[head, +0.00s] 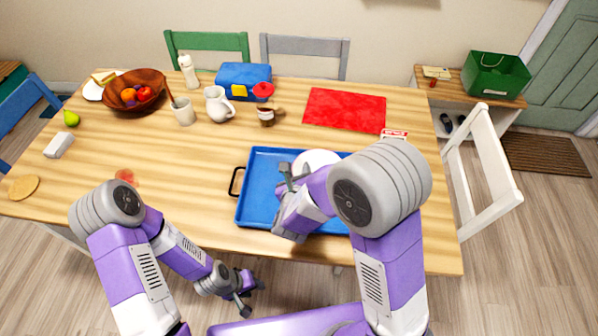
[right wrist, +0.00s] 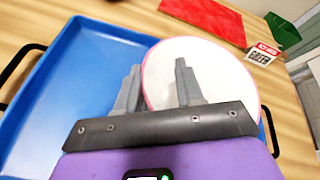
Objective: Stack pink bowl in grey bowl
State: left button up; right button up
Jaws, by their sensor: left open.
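A round bowl with a pale inside and a pink rim (right wrist: 215,75) sits on the blue tray; I take it for the pink bowl. In the head view its pale inside (head: 318,157) shows, partly hidden by my right arm. My right gripper (right wrist: 158,85) is open over the bowl's left edge, one finger over the bowl and the other over the tray; contact is unclear. It also shows in the head view (head: 293,174). My left gripper (head: 253,298) is open and empty, off the table's front edge. I can make out no grey bowl.
The blue tray (head: 262,180) has black handles. A red mat (head: 344,110) lies behind it. A white jug (head: 218,104), a cup (head: 183,111) and a wooden fruit bowl (head: 122,106) stand back left. A small reddish item (head: 127,175) is near my left arm. The table's left-middle is clear.

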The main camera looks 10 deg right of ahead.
jog(key=shift+a, duration=0.1)
jog(key=shift+r+p, duration=0.6)
jog(key=shift+p, duration=0.05)
jog(key=b+v, duration=0.6)
jog(key=v, duration=0.6)
